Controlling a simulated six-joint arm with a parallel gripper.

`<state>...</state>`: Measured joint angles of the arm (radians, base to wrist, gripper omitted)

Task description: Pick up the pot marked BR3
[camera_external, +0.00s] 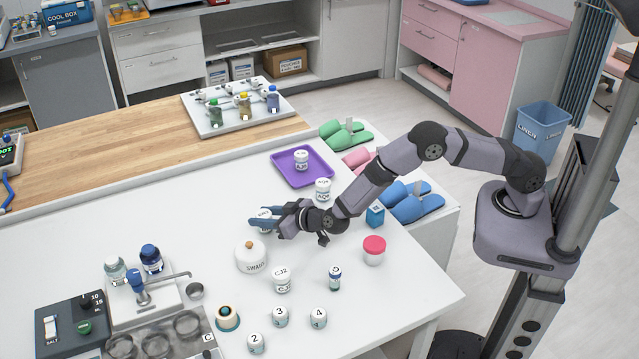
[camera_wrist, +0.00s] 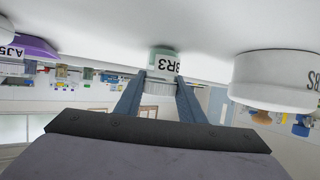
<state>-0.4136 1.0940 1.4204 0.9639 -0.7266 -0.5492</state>
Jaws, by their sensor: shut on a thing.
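The pot marked BR3 (camera_wrist: 163,63) is a small pot with a white label and a ribbed lid. It sits between the two fingers of my gripper (camera_wrist: 160,88), its label facing the wrist camera. In the external view the pot (camera_external: 264,213) is partly hidden by the blue-grey fingers of my gripper (camera_external: 264,223). The gripper is shut on the pot's sides, reaching in low from the right. The pot looks upright and at or very near the white table top; I cannot tell whether a gap lies under it.
The swabs jar (camera_external: 251,258) stands close in front of the gripper. A purple tray (camera_external: 277,172) with a pot (camera_external: 301,160) lies behind. Another white pot (camera_external: 323,191), a red-lidded pot (camera_external: 374,251) and pot CJ2 (camera_external: 282,281) stand around.

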